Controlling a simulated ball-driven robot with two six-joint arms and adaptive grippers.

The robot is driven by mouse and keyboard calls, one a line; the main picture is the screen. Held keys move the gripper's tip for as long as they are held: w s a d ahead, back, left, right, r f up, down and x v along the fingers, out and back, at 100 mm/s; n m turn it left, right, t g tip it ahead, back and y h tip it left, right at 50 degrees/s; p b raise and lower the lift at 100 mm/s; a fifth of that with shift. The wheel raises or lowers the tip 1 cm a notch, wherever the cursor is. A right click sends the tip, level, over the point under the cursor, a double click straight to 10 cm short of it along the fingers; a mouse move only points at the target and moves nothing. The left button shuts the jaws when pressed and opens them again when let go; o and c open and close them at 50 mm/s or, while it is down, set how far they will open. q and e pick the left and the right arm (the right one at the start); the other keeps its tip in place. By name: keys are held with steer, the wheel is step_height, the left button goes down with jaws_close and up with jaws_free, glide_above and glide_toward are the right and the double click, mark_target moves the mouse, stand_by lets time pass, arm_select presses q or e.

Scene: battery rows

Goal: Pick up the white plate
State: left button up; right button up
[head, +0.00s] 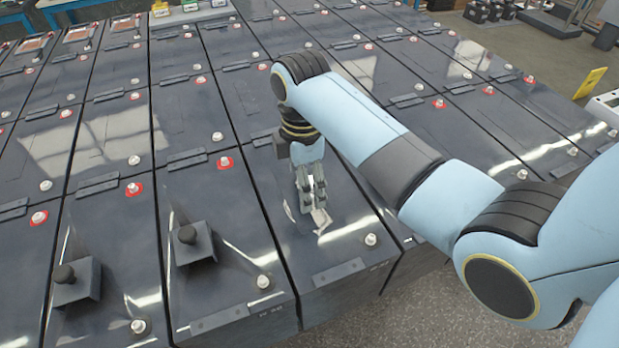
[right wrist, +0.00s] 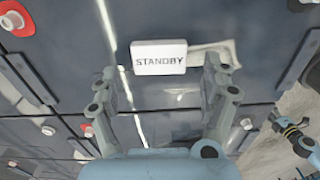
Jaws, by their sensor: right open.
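The white plate (right wrist: 159,58) bears the dark word STANDBY in the right wrist view. In the head view, a small pale patch of it (head: 321,219) shows on or just above a dark battery top, partly hidden by my right gripper. My right gripper (head: 311,200) points down over that battery. Its fingers are open, one on each side of the plate's outline in the right wrist view. No grip on the plate shows, and the gap between fingertips and plate is hard to judge. My left gripper is not in view.
Rows of dark batteries with pale terminals, some ringed red, fill the surface. Two dark blocks with round knobs, a nearer one (head: 77,283) and another (head: 195,242), stand up from battery tops at the left. Speckled floor (head: 440,295) lies past the front edge.

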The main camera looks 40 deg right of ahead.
steer(key=shift+f, duration=0.45)
steer(key=c, duration=1.1)
steer(key=shift+o, duration=0.2)
